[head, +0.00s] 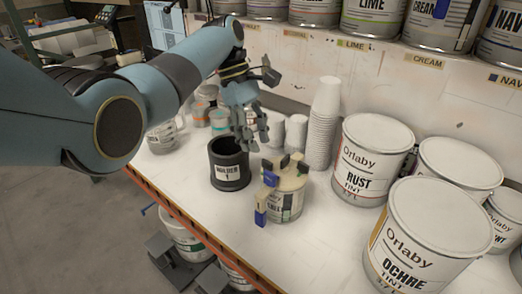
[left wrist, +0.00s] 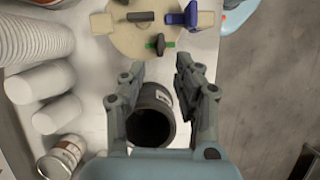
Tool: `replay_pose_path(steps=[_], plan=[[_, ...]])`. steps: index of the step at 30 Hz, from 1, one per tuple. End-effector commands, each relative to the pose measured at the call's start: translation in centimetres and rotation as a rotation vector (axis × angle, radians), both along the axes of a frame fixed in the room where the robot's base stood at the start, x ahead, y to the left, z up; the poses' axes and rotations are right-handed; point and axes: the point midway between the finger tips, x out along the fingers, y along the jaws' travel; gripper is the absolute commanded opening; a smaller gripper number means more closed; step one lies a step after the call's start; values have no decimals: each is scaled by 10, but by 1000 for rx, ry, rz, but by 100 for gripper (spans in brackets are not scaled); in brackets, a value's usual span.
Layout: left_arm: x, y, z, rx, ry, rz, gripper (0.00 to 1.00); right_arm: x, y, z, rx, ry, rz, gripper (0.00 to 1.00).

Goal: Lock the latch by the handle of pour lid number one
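A round beige pour lid (head: 285,172) sits on a can (head: 284,205) near the front of the bench. It carries black and blue clamp parts; a blue latch piece (head: 261,215) hangs down the can's near left side. In the left wrist view the lid (left wrist: 118,39) is at the top, with a blue part (left wrist: 190,15), a black handle (left wrist: 140,17) and a dark latch (left wrist: 158,44) by green marks. No number is readable on the lid. My left gripper (head: 257,143) is open and empty, above and behind the black holder; it also shows in the left wrist view (left wrist: 157,70).
The black cup labelled holder 1 (head: 229,178) stands left of the can and partly below my gripper. Stacked white cups (head: 323,120) stand behind. The rust (head: 362,180) and ochre (head: 405,262) tint cans stand to the right. The bench's orange front edge (head: 195,222) is close.

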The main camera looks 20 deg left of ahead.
Motion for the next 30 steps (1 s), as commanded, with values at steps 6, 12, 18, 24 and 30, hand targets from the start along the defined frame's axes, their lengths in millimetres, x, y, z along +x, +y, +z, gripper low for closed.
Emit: replay_pose_path(steps=[6, 12, 18, 24, 30], plan=[[-5, -12, -31, 0, 1, -1, 32, 0, 0, 6, 0, -1, 0, 31], [-7, -16, -42, 1, -1, -1, 32, 0, 0, 7, 0, -1, 0, 31], [-6, -16, -42, 0, -2, -1, 32, 0, 0, 6, 0, -1, 0, 31], [-6, -16, -42, 0, -2, -1, 8, 1, 0, 6, 0, -1, 0, 31], [-6, -16, -42, 1, -2, -1, 0, 1, 0, 6, 0, -1, 0, 31]])
